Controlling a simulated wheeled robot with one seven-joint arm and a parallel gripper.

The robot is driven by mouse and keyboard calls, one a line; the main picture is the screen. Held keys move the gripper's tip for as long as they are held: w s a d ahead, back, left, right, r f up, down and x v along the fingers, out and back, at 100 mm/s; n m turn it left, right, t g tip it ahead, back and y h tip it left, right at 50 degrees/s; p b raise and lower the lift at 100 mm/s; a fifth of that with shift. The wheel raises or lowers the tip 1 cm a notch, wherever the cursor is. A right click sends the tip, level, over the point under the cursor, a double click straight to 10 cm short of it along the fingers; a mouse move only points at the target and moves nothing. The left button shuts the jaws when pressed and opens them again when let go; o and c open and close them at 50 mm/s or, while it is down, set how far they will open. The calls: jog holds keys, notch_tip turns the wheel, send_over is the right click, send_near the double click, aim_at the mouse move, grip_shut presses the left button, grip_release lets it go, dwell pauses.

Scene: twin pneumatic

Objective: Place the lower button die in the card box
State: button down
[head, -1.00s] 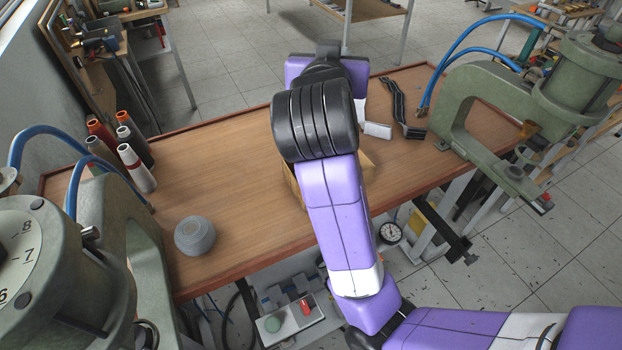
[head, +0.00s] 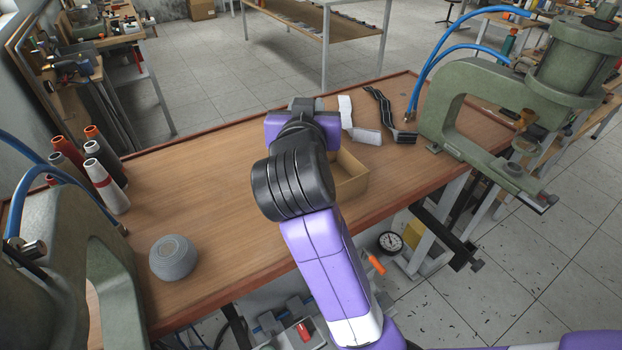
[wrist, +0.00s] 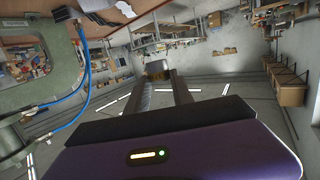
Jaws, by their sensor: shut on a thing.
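My gripper's two dark fingers reach forward in the wrist view (wrist: 160,80). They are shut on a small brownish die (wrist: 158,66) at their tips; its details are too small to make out. In the head view my arm hides the fingers and the die. An open card box (head: 351,183) stands on the wooden table, just right of my wrist joint. My arm covers its left part, and I cannot see all of its inside.
A green press (head: 447,92) stands at the right end of the table and another (head: 62,245) at the left. Dark straps (head: 385,108) and white cards (head: 364,135) lie behind the box.

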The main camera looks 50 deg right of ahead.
notch_tip(320, 180, down, 16)
dwell(0.5)
jog(key=shift+f+b, duration=0.6)
jog(key=shift+b, duration=0.25)
jog(key=c, duration=1.1)
grip_release()
